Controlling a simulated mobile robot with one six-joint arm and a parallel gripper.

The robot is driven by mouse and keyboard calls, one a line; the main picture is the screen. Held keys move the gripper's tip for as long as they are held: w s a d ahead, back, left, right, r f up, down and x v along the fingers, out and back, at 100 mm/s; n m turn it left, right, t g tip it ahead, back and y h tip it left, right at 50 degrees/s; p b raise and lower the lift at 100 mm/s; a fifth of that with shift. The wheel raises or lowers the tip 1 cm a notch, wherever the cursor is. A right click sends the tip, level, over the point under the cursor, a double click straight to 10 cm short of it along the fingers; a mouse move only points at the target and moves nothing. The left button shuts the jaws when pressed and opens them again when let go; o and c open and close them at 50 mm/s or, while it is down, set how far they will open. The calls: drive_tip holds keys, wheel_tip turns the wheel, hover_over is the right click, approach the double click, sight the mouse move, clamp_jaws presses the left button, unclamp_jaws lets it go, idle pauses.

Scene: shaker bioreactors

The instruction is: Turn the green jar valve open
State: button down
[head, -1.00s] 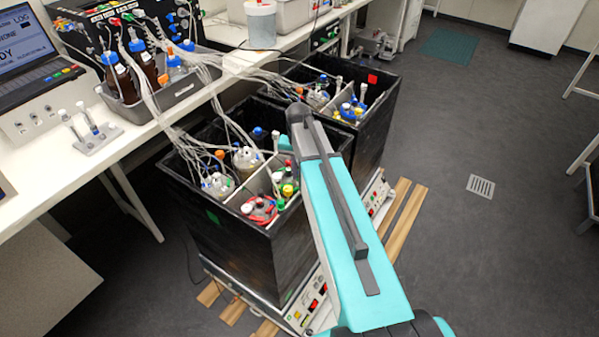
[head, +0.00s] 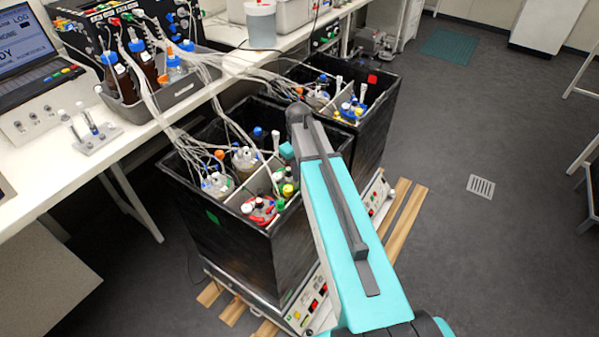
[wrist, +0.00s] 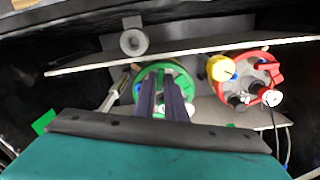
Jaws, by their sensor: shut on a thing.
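The green jar, with a round green rim (wrist: 184,72), sits in the black box below my gripper in the wrist view. My gripper (wrist: 164,112) reaches over the jar top with its two dark fingers close together. It is shut on the green jar's valve, which the fingers mostly hide. A red-rimmed jar (wrist: 273,72) with a yellow cap stands to the right of the green one. In the head view, green parts (head: 288,189) show in the near box beside my arm, and my fingers cannot be made out.
The near black box (head: 235,255) has a light divider (wrist: 200,48) close beyond the jars. Tubes run from the white bench (head: 150,140) into both boxes. A second black box (head: 375,110) stands behind.

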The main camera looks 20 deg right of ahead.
drive_tip(key=shift+n, duration=1.6)
drive_tip(key=c, duration=2)
unclamp_jaws()
drive_tip(key=shift+c, duration=0.2)
drive_tip(key=shift+r, duration=0.15)
wheel_tip(320, 180, up, 14)
drive_tip(key=b, duration=0.2)
drive_tip(key=shift+f, duration=0.2)
drive_tip(key=shift+r, duration=0.1)
